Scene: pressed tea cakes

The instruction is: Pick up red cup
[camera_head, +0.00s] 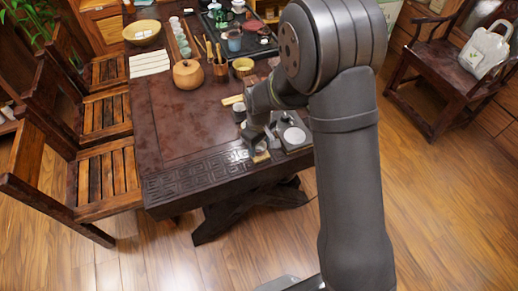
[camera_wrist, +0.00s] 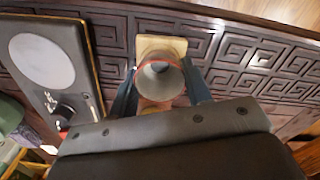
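The cup (camera_wrist: 158,82) is greyish with a reddish rim in the wrist view. It is at a pale square wooden coaster (camera_wrist: 176,44) near the table's carved edge. My gripper (camera_wrist: 160,72) has one dark finger on each side of the cup, with the tips close to its rim. I cannot tell whether the fingers touch it or whether the cup is lifted. In the head view my gripper (camera_head: 258,143) is low over the table's front right corner. The coaster (camera_head: 262,157) shows just below it, and the cup cannot be made out there.
A dark tray with a round pale disc (camera_wrist: 42,60) lies left of the cup in the wrist view. The table's left front is clear. Chairs flank it.

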